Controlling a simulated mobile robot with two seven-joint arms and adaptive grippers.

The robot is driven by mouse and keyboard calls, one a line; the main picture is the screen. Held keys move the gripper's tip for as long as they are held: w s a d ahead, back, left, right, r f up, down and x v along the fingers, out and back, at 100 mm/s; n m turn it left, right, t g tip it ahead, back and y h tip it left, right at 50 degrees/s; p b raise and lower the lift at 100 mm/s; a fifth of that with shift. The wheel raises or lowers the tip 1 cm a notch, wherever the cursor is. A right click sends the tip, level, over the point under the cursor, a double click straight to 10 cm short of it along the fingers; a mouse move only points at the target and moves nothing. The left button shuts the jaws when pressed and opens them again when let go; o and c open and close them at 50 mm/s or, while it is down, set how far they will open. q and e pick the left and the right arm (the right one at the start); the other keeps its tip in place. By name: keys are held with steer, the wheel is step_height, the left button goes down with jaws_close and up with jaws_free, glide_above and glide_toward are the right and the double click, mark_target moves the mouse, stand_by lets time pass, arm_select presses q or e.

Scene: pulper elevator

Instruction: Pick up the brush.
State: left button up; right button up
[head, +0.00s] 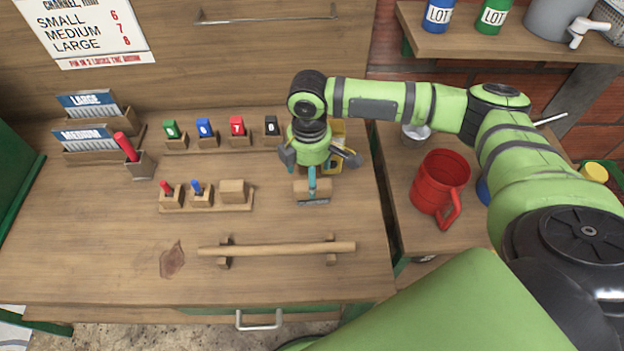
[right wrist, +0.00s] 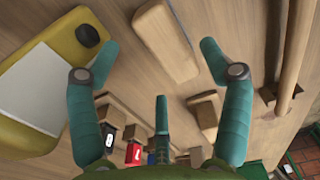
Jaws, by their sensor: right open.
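A pale wooden block that looks like the brush (head: 324,188) lies on the bench, with a grey strip along its near edge in the head view. In the right wrist view the brush (right wrist: 165,40) lies slantwise beyond the fingertips. My right gripper (head: 317,165) is above the brush with its teal fingers spread. One finger overlaps the brush in the head view. In the right wrist view the right gripper (right wrist: 160,50) is open and holds nothing. I cannot tell whether any finger touches the brush. My left gripper is not in view.
A wooden rail (head: 275,249) on two supports lies in front of the brush. Small coloured holders (head: 206,134) stand behind on the left. A yellow item (right wrist: 45,130) with a pale panel sits beside the gripper. A red jug (head: 440,182) stands on the right counter.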

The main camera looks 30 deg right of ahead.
steer(key=f+p, duration=0.1)
steer(key=s+f, duration=0.1)
steer(key=f, duration=0.1)
steer(key=shift+s+p, duration=0.15)
steer(key=shift+p, duration=0.2)
steer(key=shift+w+d+f, duration=0.1)
steer(key=shift+w+f, duration=0.15)
steer(key=shift+f, duration=0.9)
steer(key=c, duration=1.3)
steer(key=shift+c, duration=0.2)
steer(key=shift+r, duration=0.6)
step_height(320, 180, up, 3)
steer(key=shift+w+f+b, duration=0.1)
steer(key=shift+f+b, duration=0.05)
steer(key=shift+b, duration=0.6)
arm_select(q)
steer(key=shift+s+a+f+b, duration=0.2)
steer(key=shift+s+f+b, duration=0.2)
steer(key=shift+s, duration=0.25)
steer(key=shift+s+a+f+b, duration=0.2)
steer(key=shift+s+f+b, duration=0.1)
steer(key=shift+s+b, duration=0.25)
arm_select(e)
steer(key=s+d+r, duration=0.3)
steer(key=s+r, duration=0.4)
steer(key=s, duration=0.4)
steer(key=shift+s+d, duration=0.15)
steer(key=shift+d, duration=0.2)
